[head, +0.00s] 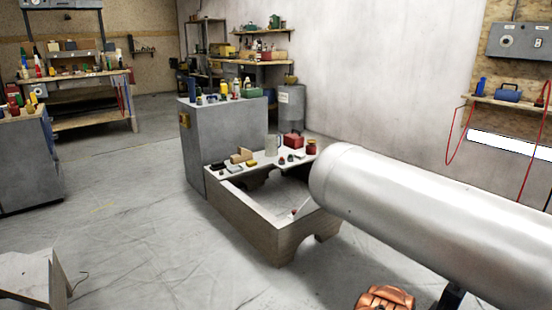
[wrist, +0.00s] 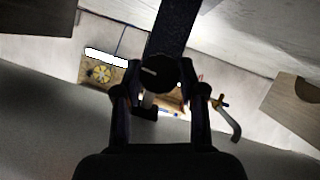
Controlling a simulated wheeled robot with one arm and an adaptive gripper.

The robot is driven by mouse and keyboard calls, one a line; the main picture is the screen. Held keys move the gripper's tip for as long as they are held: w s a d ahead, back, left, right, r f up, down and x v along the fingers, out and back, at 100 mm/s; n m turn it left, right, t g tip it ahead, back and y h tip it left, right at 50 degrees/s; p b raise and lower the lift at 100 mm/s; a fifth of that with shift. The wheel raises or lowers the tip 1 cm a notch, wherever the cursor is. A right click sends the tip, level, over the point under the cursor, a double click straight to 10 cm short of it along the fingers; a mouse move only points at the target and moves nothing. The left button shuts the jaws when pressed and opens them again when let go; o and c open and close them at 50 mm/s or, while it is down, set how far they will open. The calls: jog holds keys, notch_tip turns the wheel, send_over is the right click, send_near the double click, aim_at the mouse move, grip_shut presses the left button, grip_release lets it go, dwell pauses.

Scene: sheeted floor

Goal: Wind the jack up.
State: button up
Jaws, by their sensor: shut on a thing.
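In the wrist view my gripper (wrist: 160,100) reaches up from the bottom edge, with its two dark fingers on either side of a dark round-ended part. That part looks like the jack's handle (wrist: 172,72). A thick dark bar (wrist: 175,30) runs from it to the top edge. The fingers are shut on this part, though the contact is in shadow. In the head view my gripper is out of sight. A dark piece (head: 452,298) shows under the big silver cylinder (head: 430,215). I cannot tell whether it belongs to the jack.
The silver cylinder blocks the right side of the head view. A hollow wooden-sided frame (head: 280,243) stands left of it, beside a grey cabinet (head: 195,150). A brown object (head: 388,298) lies at the bottom edge. A curved metal piece (wrist: 228,120) is right of my fingers.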

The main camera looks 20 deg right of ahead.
jog(key=shift+s+d+m+t+p, duration=0.1)
jog(key=shift+s+m+t+p, duration=0.25)
jog(key=shift+m+p, duration=0.35)
jog(key=m+t, duration=0.1)
jog(key=m+t+y, duration=0.1)
jog(key=shift+f+m, duration=0.2)
jog(key=shift+m, duration=0.1)
jog(key=m+t+b, duration=0.2)
jog(key=shift+f+y+b, duration=0.2)
jog(key=shift+y+b, duration=0.1)
jog(key=shift+b, duration=0.05)
jog(key=shift+d+m+b, duration=0.1)
jog(key=shift+m+b, duration=0.2)
jog(key=shift+m, duration=0.1)
jog(key=shift+r+t, duration=0.3)
jog(key=shift+t, duration=0.15)
jog(key=o, duration=1)
jog(key=shift+o, duration=0.2)
jog(key=shift+w, duration=0.1)
